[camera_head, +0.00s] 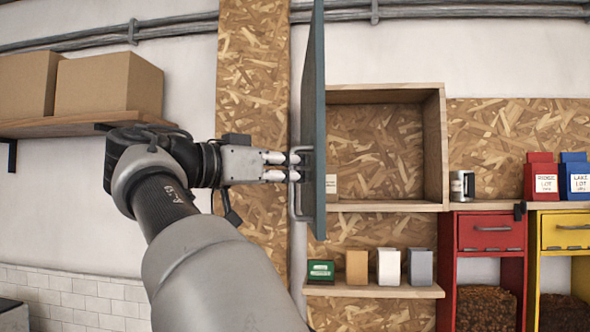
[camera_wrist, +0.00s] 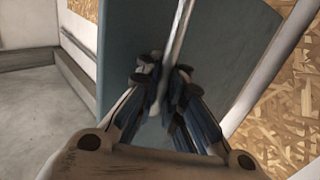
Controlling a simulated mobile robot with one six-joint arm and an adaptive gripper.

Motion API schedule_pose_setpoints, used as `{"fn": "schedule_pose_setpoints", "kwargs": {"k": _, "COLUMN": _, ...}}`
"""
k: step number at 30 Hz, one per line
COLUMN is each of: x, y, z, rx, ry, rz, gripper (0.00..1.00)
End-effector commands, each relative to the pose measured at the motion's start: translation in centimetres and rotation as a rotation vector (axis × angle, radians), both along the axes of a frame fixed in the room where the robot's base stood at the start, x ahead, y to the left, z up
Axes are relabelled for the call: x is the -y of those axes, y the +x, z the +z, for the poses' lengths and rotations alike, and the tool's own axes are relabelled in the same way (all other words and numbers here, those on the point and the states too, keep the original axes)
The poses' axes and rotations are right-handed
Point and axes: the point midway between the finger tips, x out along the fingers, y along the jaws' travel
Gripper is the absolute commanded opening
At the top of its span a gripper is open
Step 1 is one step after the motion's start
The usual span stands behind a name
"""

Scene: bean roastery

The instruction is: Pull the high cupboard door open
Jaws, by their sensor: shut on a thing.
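The cupboard door (camera_head: 319,60) is a dark blue-grey panel, seen nearly edge-on in the head view. It stands swung out from the wooden cupboard (camera_head: 434,150), whose inside shows to its right. A metal bar handle (camera_head: 298,204) runs upright on the door's left face. My gripper (camera_head: 292,167) comes from the left and is shut on the handle. In the wrist view my gripper (camera_wrist: 160,95) has its fingers closed around the handle (camera_wrist: 178,35), with the door's blue-grey face (camera_wrist: 125,45) behind. The left part of the cupboard's inside is hidden by the door.
Cardboard boxes (camera_head: 108,83) stand on a shelf (camera_head: 62,127) at the left. A lower shelf (camera_head: 375,291) holds several small packets. A metal mug (camera_head: 462,186), red and blue bags, and red (camera_head: 492,232) and yellow (camera_head: 566,230) drawers stand at the right.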

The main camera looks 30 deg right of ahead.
Motion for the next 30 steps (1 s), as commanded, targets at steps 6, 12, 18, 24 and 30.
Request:
{"fn": "schedule_pose_setpoints", "kwargs": {"k": 6, "x": 0.0, "y": -0.1, "z": -0.1, "rx": -0.002, "ry": 0.004, "rz": -0.003, "gripper": 0.08}}
{"fn": "schedule_pose_setpoints", "kwargs": {"k": 12, "x": 0.0, "y": -0.1, "z": 0.0, "rx": 0.0, "ry": 0.002, "rz": -0.002, "gripper": 0.17}}
{"fn": "schedule_pose_setpoints", "kwargs": {"k": 18, "x": 0.0, "y": 0.0, "z": 0.0, "rx": 0.0, "ry": 0.001, "rz": -0.001, "gripper": 0.17}}
{"fn": "schedule_pose_setpoints", "kwargs": {"k": 24, "x": -1.5, "y": -0.1, "z": 0.0, "rx": 0.0, "ry": 0.001, "rz": 0.003, "gripper": 0.17}}
{"fn": "schedule_pose_setpoints", "kwargs": {"k": 30, "x": -5.7, "y": -0.6, "z": 0.0, "rx": 0.0, "ry": 0.001, "rz": 0.006, "gripper": 0.17}}
